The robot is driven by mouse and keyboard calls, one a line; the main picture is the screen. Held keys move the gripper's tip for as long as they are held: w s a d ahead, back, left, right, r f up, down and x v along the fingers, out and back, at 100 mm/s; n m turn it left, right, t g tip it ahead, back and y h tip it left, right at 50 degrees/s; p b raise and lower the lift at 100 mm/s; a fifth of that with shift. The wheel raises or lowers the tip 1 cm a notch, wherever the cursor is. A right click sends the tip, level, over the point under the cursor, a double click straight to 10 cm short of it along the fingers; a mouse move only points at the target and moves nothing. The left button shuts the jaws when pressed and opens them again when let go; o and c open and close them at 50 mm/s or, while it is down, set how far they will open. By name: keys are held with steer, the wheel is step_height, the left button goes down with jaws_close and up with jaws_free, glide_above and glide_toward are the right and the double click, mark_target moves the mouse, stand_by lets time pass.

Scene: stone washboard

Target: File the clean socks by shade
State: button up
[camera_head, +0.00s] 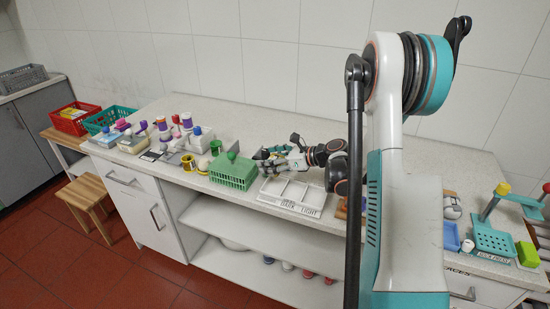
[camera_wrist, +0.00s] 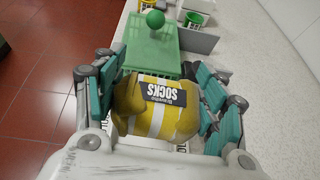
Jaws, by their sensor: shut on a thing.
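My gripper (camera_wrist: 158,88) is shut on a yellow pair of socks (camera_wrist: 160,118) with pale stripes and a dark label reading SOCKS. In the head view my gripper (camera_head: 272,160) is over the counter, just right of the green basket and near the back edge of the white sorting tray. The socks are hard to make out there. The white tray (camera_head: 308,212) has divided compartments and lettering on its front that seems to read DARK and LIGHT. Most of the tray is hidden behind the socks and gripper in the wrist view.
A green basket or lidded box (camera_head: 232,178) with a green ball stands left of the tray; it is ahead in the wrist view (camera_wrist: 152,48). Several small items crowd the counter further left. Bare counter (camera_head: 255,125) lies behind.

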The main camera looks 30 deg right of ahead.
steer(key=shift+f+b, duration=1.25)
steer(key=shift+f, duration=1.65)
steer(key=o, duration=1.2)
steer(key=shift+c, duration=0.2)
steer(key=shift+d, duration=0.1)
steer(key=v, duration=1.2)
